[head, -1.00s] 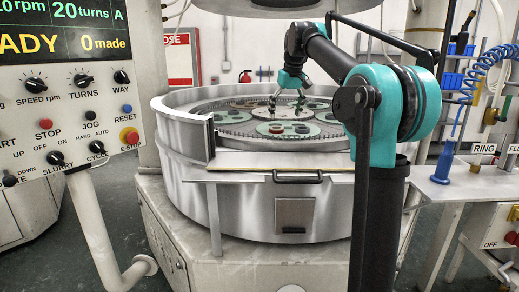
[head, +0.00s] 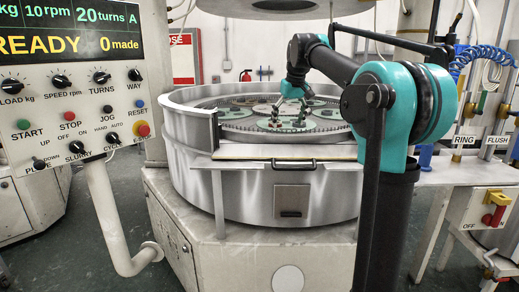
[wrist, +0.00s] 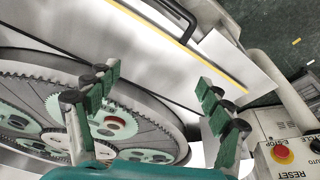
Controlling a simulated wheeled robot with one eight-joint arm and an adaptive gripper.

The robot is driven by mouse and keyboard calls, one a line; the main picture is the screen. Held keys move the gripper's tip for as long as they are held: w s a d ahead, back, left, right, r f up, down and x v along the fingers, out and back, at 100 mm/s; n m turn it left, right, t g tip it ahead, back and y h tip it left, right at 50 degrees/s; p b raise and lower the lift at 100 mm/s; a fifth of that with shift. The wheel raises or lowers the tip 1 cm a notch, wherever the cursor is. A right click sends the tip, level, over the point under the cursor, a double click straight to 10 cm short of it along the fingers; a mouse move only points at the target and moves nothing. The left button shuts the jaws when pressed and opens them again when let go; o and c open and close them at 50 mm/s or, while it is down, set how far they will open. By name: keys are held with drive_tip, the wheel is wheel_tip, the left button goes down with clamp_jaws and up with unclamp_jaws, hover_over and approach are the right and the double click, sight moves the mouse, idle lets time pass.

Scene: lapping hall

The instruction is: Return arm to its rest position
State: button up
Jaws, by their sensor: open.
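My arm reaches over the round steel lapping machine (head: 265,195), with my elbow at the right of the head view. My gripper (head: 290,119) hangs over the machine's open bowl, above the carriers. In the wrist view my gripper (wrist: 155,88) has its green-padded fingers spread wide, with nothing held between them. Under the left finger lie pale green toothed carriers (wrist: 65,107) and a round reddish part (wrist: 115,123). I cannot tell the exact height of my fingertips above the carriers.
A control panel (head: 72,75) reading READY and 0 made stands at the left. The bowl's front has a ledge and a dark handle (head: 294,164). A side bench (head: 445,173) with RING and FLUSH labels stands at the right. A red emergency button (wrist: 282,154) shows in the wrist view.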

drive_tip(key=s+d+f+m, duration=0.2)
drive_tip(key=s+d+f, duration=0.2)
drive_tip(key=s+f, duration=1.2)
drive_tip(key=s+d+f+m+t+h, duration=0.1)
drive_tip(key=s+d+f, duration=0.3)
drive_tip(key=s+f, duration=1.3)
wheel_tip(320, 180, down, 6)
drive_tip(key=shift+s+d+f+m, duration=0.15)
drive_tip(key=shift+s+d+m, duration=0.15)
drive_tip(key=shift+m, duration=0.2)
